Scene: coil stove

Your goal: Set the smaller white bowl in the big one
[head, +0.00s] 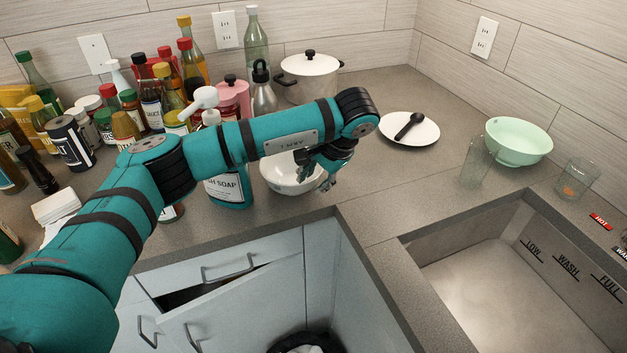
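A white bowl (287,181) stands on the counter in the corner area, partly hidden behind my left forearm. I can make out only one white bowl for sure; whether a second is inside it or behind the arm, I cannot tell. My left gripper (327,180) points down at the bowl's right rim, its dark fingers very close to or touching it. The wrist covers much of the gripper, so its opening and any hold on the rim are unclear. My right gripper is not in view.
A soap bottle (229,190) stands just left of the bowl. Behind are a pot (309,80) and many bottles. A white plate with a black spoon (409,126), a glass (476,163) and a green bowl (519,143) are to the right. The sink (500,300) opens at front right.

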